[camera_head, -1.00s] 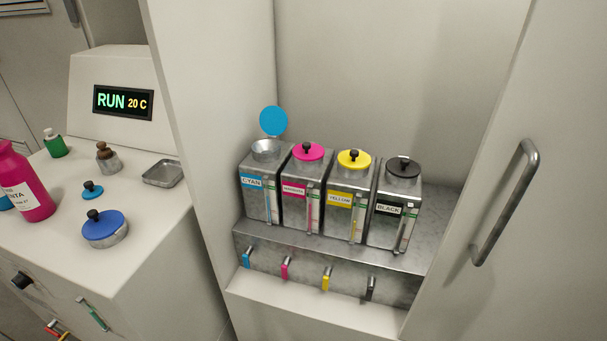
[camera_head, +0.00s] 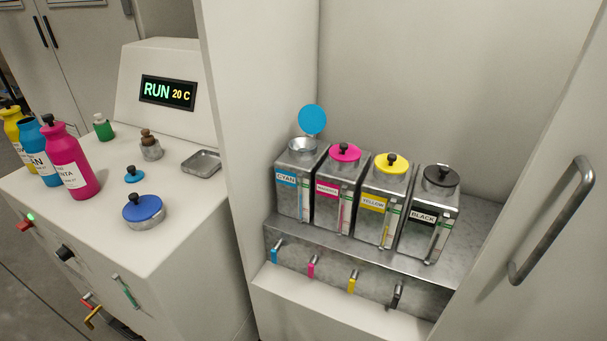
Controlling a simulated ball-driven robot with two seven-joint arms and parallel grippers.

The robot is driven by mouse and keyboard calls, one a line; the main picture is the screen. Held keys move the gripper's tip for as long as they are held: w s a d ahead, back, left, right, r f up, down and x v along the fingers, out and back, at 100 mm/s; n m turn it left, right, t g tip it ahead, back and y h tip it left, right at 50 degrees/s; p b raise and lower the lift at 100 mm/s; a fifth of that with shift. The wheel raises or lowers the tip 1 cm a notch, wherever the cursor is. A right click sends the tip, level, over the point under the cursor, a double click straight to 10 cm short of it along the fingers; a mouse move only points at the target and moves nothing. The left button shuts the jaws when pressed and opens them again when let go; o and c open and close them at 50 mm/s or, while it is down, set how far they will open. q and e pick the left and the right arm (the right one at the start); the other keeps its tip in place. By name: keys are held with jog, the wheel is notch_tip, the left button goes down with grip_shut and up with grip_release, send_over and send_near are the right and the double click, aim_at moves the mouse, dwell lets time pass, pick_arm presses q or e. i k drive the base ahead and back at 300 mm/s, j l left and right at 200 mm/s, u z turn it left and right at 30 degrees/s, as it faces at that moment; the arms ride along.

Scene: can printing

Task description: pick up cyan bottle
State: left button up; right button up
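The cyan bottle (camera_head: 36,152) stands upright on the white counter at the far left, between the yellow bottle (camera_head: 14,128) and the magenta bottle (camera_head: 70,164). The magenta bottle hides part of its right side and label. Its top looks open, with no black cap visible on it. A small cyan cap (camera_head: 134,175) with a dark knob lies on the counter to the right of the bottles. Neither of my grippers is in view.
The cyan tank (camera_head: 296,182) has its lid (camera_head: 312,120) raised; the magenta, yellow and black tanks beside it are closed. A blue-lidded tin (camera_head: 143,211), a metal tray (camera_head: 201,162) and a small green bottle (camera_head: 103,127) stand on the counter. A cabinet wall divides counter and tanks.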

aim_at(32, 139)
jog(key=u, duration=1.45)
